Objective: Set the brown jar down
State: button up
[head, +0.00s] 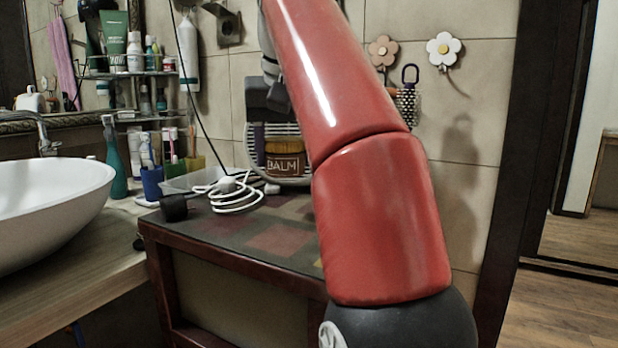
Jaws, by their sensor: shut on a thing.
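The brown jar (285,163), with a lighter top and the word BALM on its front, is upright over the back part of the dark table (220,229). My gripper (281,138) is shut on the jar from above, partly hidden by my red arm. One dark finger shows at the jar's left; the other side is hidden. I cannot tell whether the jar's base touches anything below it.
A coiled white cable (232,193) lies left of the jar. A pale rounded rack (298,130) stands behind it against the wall. A clear tray (190,180), a small black object (173,208) and a white basin (50,208) are further left. The table's front left is clear.

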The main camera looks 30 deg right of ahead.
jog(key=w+d+p, duration=0.2)
jog(key=w+d, duration=0.2)
jog(key=d, duration=0.3)
jog(key=shift+a+f+b, duration=0.15)
jog(key=shift+a+f, duration=0.05)
jog(key=shift+f, duration=1.3)
jog(key=shift+a+f+b, duration=0.15)
jog(key=shift+f, duration=1.3)
jog(key=shift+w+d+f, duration=0.15)
jog(key=shift+w+f, duration=0.1)
jog(key=shift+f, duration=0.3)
jog(key=shift+f, duration=0.15)
jog(key=o, duration=1.1)
jog(key=shift+c, duration=0.2)
